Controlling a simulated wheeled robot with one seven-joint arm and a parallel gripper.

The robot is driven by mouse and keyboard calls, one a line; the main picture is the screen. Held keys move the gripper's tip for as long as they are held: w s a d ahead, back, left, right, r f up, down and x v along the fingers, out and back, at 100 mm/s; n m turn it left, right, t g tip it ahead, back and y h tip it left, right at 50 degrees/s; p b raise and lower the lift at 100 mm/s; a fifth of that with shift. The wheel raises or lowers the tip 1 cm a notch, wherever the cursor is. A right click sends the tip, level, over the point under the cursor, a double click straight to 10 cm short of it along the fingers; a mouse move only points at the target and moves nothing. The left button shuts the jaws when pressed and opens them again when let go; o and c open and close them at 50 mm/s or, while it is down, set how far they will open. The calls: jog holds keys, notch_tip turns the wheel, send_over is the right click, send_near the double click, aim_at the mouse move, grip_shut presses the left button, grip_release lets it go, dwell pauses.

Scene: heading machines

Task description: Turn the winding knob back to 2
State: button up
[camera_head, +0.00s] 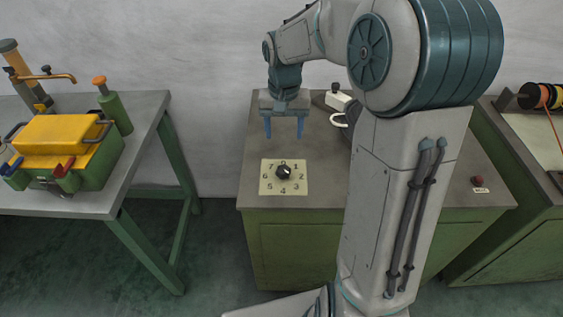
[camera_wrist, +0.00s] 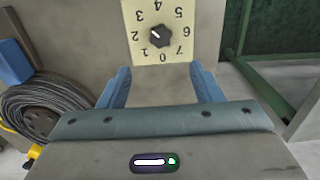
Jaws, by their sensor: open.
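The winding knob (camera_head: 283,172) is a small black knob in the middle of a cream dial plate (camera_head: 267,188) numbered 0 to 7, near the front of the bench top. In the wrist view the knob (camera_wrist: 160,37) shows a white mark pointing left and slightly up, on the side of 2 and 3. I cannot tell exactly which number it meets. My gripper (camera_head: 284,132) points down, with its blue fingers apart and empty. It appears behind the dial in the head view, not touching the knob. In the wrist view the gripper (camera_wrist: 160,82) shows below the dial plate.
A coil of dark cable (camera_wrist: 45,110) lies beside my gripper in the wrist view. A red button (camera_head: 477,181) sits at the bench's right. A side table (camera_head: 140,125) with a green and yellow machine (camera_head: 62,140) stands left, across a floor gap.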

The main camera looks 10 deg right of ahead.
aim_at(284, 169)
notch_tip(284, 169, down, 14)
jog(key=shift+w, duration=0.1)
dwell(0.5)
jog(key=c, duration=1)
